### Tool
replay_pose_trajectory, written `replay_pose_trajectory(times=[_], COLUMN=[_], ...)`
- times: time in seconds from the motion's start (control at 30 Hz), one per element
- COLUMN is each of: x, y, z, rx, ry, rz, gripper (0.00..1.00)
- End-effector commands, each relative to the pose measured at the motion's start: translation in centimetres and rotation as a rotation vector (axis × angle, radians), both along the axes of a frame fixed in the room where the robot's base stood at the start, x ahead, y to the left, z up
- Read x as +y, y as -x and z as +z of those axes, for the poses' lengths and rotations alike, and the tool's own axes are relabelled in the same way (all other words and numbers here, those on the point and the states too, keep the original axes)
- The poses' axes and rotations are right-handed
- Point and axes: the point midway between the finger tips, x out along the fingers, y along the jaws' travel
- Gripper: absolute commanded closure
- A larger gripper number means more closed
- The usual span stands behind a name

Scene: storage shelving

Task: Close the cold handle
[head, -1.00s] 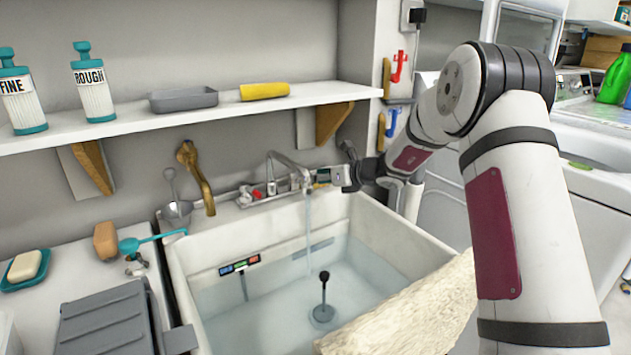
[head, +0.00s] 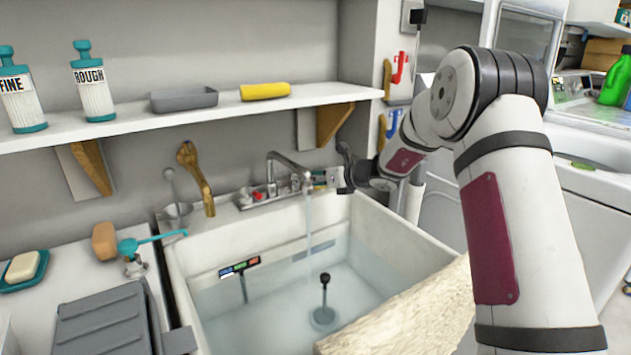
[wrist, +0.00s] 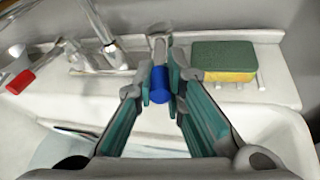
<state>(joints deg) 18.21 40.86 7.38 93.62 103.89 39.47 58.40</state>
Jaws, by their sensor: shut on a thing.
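The blue cold handle (wrist: 159,86) is between the teal fingers of my gripper (wrist: 161,76) in the wrist view, and the gripper is shut on it. In the head view my gripper (head: 336,178) is at the right end of the faucet and hides the cold handle. The metal faucet (head: 288,163) stands at the sink's back edge, and a stream of water (head: 309,218) falls from its spout. The red handle (head: 257,195) is on the left of the faucet; it also shows in the wrist view (wrist: 20,82).
The white sink (head: 200,262) holds water and a dark-topped plunger-like stopper (head: 324,295). A green and yellow sponge (wrist: 224,60) lies right of my gripper. A shelf (head: 225,112) runs above the faucet.

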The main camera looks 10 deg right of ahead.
Motion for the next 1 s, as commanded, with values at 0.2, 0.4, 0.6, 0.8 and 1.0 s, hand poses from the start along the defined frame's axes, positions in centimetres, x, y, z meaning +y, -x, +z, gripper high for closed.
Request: replay_pose_trajectory(times=[0.2,0.4,0.6,0.8,1.0], x=[0.9,1.5,1.9,2.1,2.2], y=[0.2,0.4,0.6,0.8,0.8], z=[-0.1,-0.1,0.0,0.1,0.2], rx=[-0.007,-0.008,-0.006,-0.004,-0.003], ry=[-0.002,0.001,-0.002,-0.004,-0.003], rz=[-0.08,-0.146,-0.199,-0.219,-0.22], gripper=[1.0,1.0,1.0,1.0,1.0])
